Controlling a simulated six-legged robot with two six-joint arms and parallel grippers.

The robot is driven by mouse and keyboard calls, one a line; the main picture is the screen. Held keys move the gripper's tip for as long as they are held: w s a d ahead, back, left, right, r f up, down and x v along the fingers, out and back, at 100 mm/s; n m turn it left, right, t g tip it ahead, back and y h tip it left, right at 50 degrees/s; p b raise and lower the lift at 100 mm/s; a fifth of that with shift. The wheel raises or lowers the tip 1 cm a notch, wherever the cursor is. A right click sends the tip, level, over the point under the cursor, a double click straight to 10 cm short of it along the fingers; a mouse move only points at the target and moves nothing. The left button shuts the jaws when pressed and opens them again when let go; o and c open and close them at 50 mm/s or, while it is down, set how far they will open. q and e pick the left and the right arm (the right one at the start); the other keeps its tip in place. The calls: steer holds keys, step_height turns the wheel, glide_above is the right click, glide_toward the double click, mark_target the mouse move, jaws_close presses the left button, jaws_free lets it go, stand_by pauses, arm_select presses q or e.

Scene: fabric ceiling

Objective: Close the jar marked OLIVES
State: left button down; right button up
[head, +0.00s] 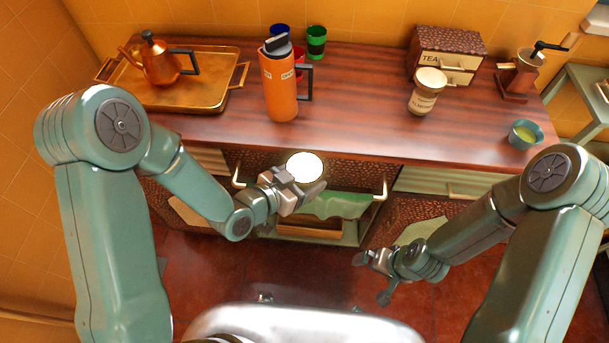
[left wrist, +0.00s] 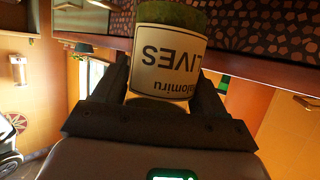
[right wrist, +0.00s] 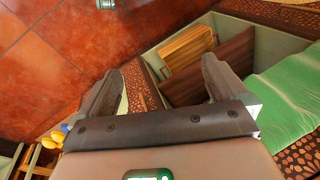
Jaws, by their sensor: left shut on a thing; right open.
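My left gripper (head: 300,190) is shut on the OLIVES jar, holding it in the air in front of the counter. In the left wrist view the jar (left wrist: 168,60) sits between the fingers, its label upside down in that picture and partly cut off. In the head view a round white top (head: 305,167) shows on the jar. I cannot tell whether this is a lid fully seated. My right gripper (head: 376,276) is open and empty, lower and to the right of the jar. Its spread fingers show in the right wrist view (right wrist: 155,90).
The wooden counter (head: 350,132) bears a brass tray (head: 207,93) with a copper kettle (head: 163,62), an orange flask (head: 279,85), another jar (head: 427,91), a TEA box (head: 446,52), a grinder (head: 519,75) and a bowl (head: 525,134). Below, an open compartment holds green cloth (head: 335,207).

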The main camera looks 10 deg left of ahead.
steer(key=shift+n+g+y, duration=0.4)
steer(key=shift+n+g, duration=0.2)
steer(key=shift+n, duration=0.1)
steer(key=s+a, duration=0.3)
steer(key=s, duration=0.1)
steer(key=shift+a+r, duration=0.15)
steer(key=shift+a, duration=0.15)
arm_select(q)
steer(key=shift+w+a+r, duration=0.2)
steer(key=shift+a+r, duration=0.05)
steer(key=w+a+r+n+t+y, duration=0.3)
steer(key=a+r+n+y, duration=0.5)
steer(key=a, duration=0.6)
steer(key=shift+a+r+y, duration=0.3)
steer(key=shift+r, duration=0.55)
arm_select(e)
steer(key=shift+w, duration=0.1)
steer(key=shift+c, duration=0.3)
